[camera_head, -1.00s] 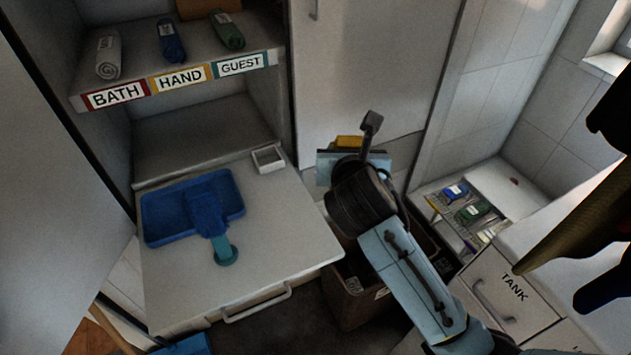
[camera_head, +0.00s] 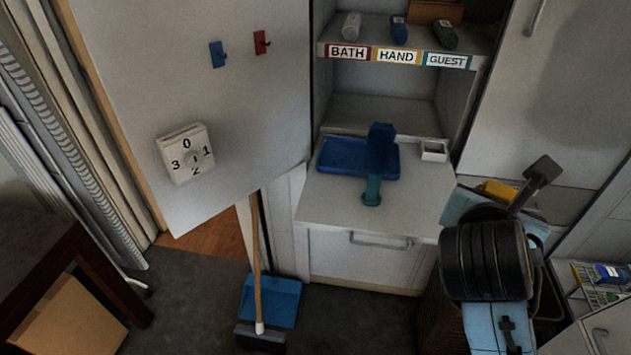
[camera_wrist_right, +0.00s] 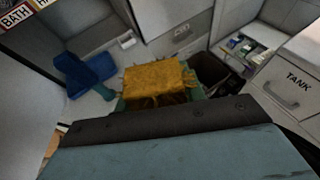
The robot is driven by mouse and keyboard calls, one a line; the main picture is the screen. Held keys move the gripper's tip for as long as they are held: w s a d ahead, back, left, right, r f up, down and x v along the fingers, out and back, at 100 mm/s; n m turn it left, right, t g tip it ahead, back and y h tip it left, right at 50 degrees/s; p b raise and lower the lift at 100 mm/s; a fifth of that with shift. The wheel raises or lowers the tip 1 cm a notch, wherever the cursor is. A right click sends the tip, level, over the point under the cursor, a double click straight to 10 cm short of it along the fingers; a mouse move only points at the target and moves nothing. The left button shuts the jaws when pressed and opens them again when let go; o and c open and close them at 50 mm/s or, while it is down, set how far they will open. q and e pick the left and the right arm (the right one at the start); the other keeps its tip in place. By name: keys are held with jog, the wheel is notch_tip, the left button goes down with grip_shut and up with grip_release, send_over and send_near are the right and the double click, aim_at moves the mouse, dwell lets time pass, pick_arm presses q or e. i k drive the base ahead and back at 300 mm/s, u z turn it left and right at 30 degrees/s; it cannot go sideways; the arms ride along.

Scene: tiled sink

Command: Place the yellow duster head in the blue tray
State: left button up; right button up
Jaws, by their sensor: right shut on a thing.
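The blue tray (camera_head: 340,158) lies on the pale counter, below the towel shelf. A dark blue brush head with a teal handle (camera_head: 372,190) rests in it and over its front edge. The tray also shows at the left of the right wrist view (camera_wrist_right: 72,67). The yellow duster head (camera_wrist_right: 158,75) fills the middle of the right wrist view. A little of it shows in the head view (camera_head: 497,190), behind my right wrist. My right gripper (camera_wrist_right: 160,100) is shut on it, right of the tray; its fingertips are largely hidden. My left gripper is not in view.
A small white box (camera_head: 434,150) stands right of the tray. Rolled towels sit on the labelled shelf above. A broom (camera_head: 258,270) and blue dustpan (camera_head: 285,300) stand below on the floor. An open door (camera_head: 200,80) with a dial is at left.

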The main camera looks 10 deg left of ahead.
aim_at(358, 159)
jog(key=u, duration=0.25)
jog(key=k, duration=0.45)
jog(key=z, duration=0.7)
jog(key=i, duration=1.05)
jog(key=u, duration=0.5)
jog(key=i, duration=0.65)
jog(key=u, duration=0.65)
